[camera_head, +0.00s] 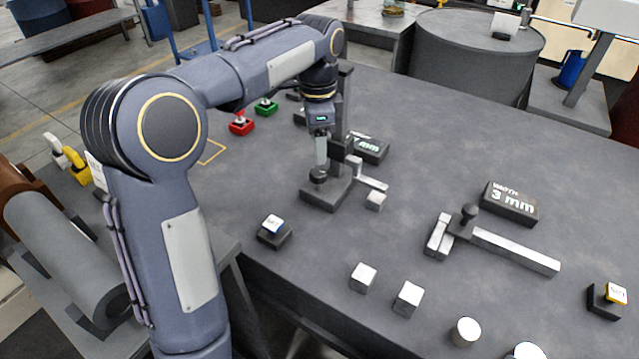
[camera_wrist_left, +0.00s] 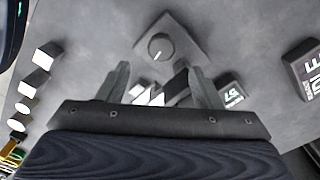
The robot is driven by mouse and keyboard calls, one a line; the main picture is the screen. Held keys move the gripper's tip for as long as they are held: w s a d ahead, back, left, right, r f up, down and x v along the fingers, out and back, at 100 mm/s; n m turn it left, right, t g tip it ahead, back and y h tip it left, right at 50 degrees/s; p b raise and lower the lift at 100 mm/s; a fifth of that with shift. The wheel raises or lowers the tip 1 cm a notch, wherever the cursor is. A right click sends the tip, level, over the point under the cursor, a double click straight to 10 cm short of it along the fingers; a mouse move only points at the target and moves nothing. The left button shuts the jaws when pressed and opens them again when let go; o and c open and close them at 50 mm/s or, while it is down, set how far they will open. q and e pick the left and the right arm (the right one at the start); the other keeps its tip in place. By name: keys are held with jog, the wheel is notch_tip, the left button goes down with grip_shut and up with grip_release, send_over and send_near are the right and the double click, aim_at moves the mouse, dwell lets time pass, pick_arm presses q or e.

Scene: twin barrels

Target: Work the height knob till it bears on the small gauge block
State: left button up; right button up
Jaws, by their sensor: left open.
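The height gauge has a dark square base (camera_head: 323,196) and a round black knob (camera_head: 318,175) on it. In the left wrist view the knob (camera_wrist_left: 160,46) shows from above, with a pale mark on its top. A bright metal arm (camera_head: 372,182) sticks out to the right of the gauge. A small light metal block (camera_head: 375,201), likely the small gauge block, sits beside the base near this arm; contact cannot be told. My left gripper (camera_head: 321,158) points down just above the knob, open; in the wrist view its fingers (camera_wrist_left: 158,69) stand apart with nothing held.
Another sign (camera_head: 367,147) stands behind the height gauge. A red button (camera_head: 240,124) and a green one (camera_head: 265,107) are at the back left.

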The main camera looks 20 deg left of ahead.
aim_at(318, 171)
pick_arm(q)
notch_tip(318, 171, down, 8)
jog(key=shift+w+r+b, duration=0.1)
jog(key=shift+b, duration=0.85)
pick_arm(e)
notch_tip(318, 171, down, 2)
jog(key=shift+f, duration=0.1)
pick_arm(q)
jog(key=c, duration=1)
